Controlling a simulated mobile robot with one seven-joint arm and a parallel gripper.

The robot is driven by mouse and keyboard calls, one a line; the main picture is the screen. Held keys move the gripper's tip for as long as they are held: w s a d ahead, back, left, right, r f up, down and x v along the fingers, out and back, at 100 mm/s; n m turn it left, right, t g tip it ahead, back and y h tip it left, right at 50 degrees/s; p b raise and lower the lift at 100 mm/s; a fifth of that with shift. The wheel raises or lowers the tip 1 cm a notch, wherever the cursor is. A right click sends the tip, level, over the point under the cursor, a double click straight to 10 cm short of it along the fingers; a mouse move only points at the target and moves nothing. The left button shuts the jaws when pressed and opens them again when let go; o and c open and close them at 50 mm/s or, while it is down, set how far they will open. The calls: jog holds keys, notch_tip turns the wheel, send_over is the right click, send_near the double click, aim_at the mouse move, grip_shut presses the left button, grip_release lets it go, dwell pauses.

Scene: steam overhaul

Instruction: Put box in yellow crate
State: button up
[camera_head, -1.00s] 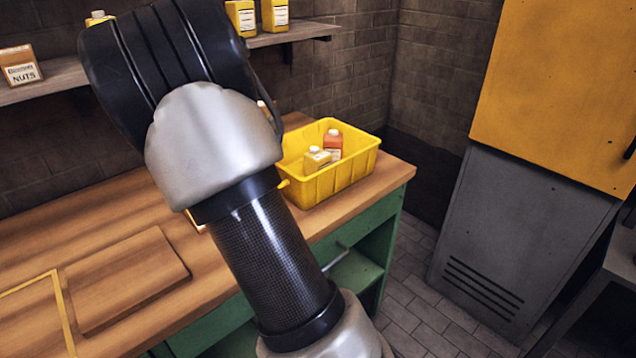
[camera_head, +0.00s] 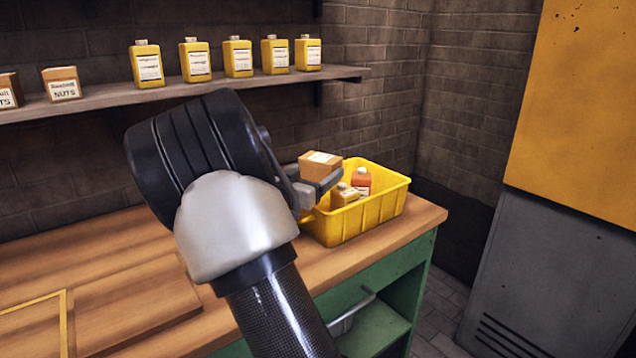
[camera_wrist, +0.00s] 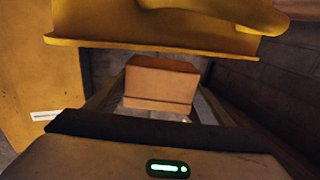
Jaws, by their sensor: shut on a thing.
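The cardboard-brown box (camera_head: 320,166) is held in my gripper (camera_head: 328,183), at the left rear part of the yellow crate (camera_head: 372,222), about level with or just above its rim. In the wrist view the box (camera_wrist: 160,82) sits between the two fingers of my gripper (camera_wrist: 158,100), with the yellow crate's wall (camera_wrist: 150,35) across the top of the picture. The box's lower part is partly hidden by the finger.
The wooden bench (camera_head: 140,300) has a green base with an open shelf. A wall shelf (camera_head: 200,90) above holds several yellow bottles and boxes marked NUTS (camera_head: 62,84). A yellow and grey cabinet (camera_head: 545,240) stands at the right.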

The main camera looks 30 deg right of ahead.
jog(key=shift+f, duration=0.75)
jog(key=shift+f, duration=0.1)
